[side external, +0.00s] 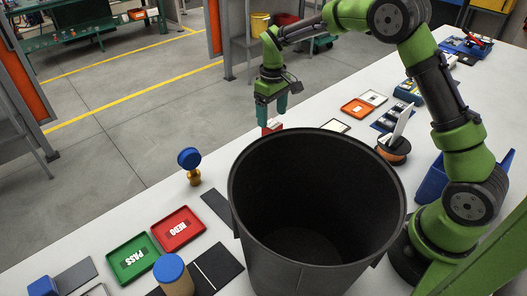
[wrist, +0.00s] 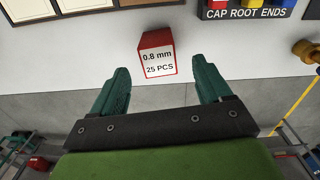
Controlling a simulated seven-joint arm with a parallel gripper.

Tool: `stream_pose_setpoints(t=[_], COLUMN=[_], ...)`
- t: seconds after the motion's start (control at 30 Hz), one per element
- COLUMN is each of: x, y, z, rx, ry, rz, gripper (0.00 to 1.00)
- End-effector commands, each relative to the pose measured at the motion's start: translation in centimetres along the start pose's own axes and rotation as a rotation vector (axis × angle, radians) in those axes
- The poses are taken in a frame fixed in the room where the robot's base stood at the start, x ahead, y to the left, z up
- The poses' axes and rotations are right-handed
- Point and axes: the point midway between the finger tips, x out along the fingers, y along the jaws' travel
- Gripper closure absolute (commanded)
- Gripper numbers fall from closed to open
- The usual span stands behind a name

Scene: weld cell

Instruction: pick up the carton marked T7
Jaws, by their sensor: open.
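A small carton (wrist: 157,55) with a red top and a white label reading "0.8 mm 25 PCS" stands near the table edge in the wrist view. No T7 mark is readable on any carton in view. My gripper (wrist: 161,76) is open, with the carton just beyond the fingertips and between their lines; nothing is held. In the side view my gripper (side external: 270,108) points down just above the red and white carton (side external: 272,127), whose lower part is hidden by the black bin's rim.
A large black bin (side external: 240,210) stands in front of the carton in the side view.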

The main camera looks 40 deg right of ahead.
Motion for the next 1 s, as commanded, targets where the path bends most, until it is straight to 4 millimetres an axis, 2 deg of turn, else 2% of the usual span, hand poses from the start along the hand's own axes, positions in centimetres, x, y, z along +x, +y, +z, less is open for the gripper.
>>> stream_pose_setpoints(t=[0.1,0.27,0.5,0.6,0.87,1.0], x=[1.5,2.4,5.9,6.9,7.1,7.1], y=[0.0,0.0,0.2,0.2,0.2,0.2], z=[0.0,0.0,0.1,0.0,0.0,0.0], rx=[0.001,0.001,0.002,0.001,0.001,0.001], ry=[-0.001,0.0,-0.002,0.0,0.001,0.001], rz=[-0.001,-0.001,-0.001,0.0,0.0,0.0], gripper=[0.22,0.22,0.22,0.22,0.22,0.42])
